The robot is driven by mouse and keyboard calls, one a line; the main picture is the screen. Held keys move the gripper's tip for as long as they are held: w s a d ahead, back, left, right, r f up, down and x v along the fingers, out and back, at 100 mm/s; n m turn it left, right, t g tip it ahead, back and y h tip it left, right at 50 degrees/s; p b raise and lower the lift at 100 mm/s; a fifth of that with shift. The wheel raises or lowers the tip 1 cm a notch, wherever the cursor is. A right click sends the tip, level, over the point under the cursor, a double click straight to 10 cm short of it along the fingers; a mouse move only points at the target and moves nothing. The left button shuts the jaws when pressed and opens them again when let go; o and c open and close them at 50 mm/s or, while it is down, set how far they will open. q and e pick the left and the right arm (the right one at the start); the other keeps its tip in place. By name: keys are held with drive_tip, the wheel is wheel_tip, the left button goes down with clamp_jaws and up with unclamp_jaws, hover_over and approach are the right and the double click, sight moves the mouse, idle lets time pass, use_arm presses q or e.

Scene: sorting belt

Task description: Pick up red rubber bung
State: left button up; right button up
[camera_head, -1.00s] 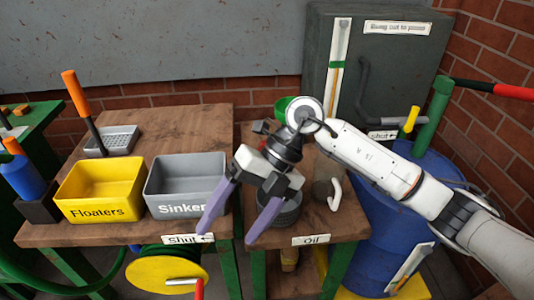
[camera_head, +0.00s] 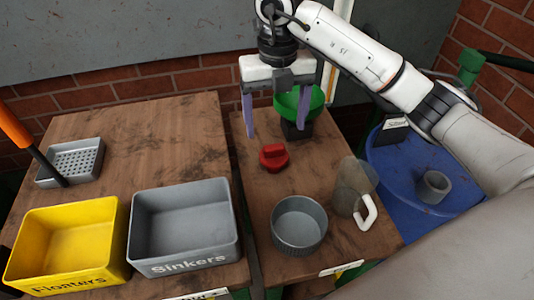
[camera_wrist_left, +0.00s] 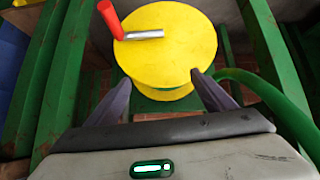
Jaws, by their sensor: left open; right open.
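The red rubber bung (camera_head: 273,157) sits on the right-hand wooden table (camera_head: 262,200), in front of a green bowl-shaped funnel (camera_head: 304,100) on a dark base. My right gripper (camera_head: 277,130) is open and empty, pointing down above and behind the bung. Its two purple fingers are spread wide, one at the left of the bung and one in front of the green funnel. My left gripper (camera_wrist_left: 162,92) shows only in the left wrist view. It is open and empty, with a yellow disc and red-handled crank (camera_wrist_left: 165,42) beyond its fingers.
A round grey tin (camera_head: 299,225) and a clear jug (camera_head: 352,188) with a white handle stand on the right table. A grey Sinkers bin (camera_head: 183,225) and yellow Floaters bin (camera_head: 66,240) stand on the left table. A blue drum (camera_head: 425,180) is at right.

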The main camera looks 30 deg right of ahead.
sight(274, 146)
drive_tip(key=shift+s+f, duration=0.15)
drive_tip(key=shift+f, duration=0.45)
drive_tip(key=shift+s+f, duration=0.15)
drive_tip(key=shift+f, duration=0.45)
drive_tip(key=shift+w+a+f+p, duration=0.1)
drive_tip(key=shift+w+f+p, duration=0.05)
drive_tip(key=shift+f, duration=1.3)
drive_tip(key=shift+w+f+p, duration=0.1)
drive_tip(key=shift+f+p, duration=0.05)
drive_tip(key=shift+f, duration=1.3)
drive_tip(key=c, duration=1.6)
wheel_tip(274, 146, up, 10)
drive_tip(key=shift+r, duration=0.1)
drive_tip(key=o, duration=0.7)
drive_tip(key=shift+c, duration=0.4)
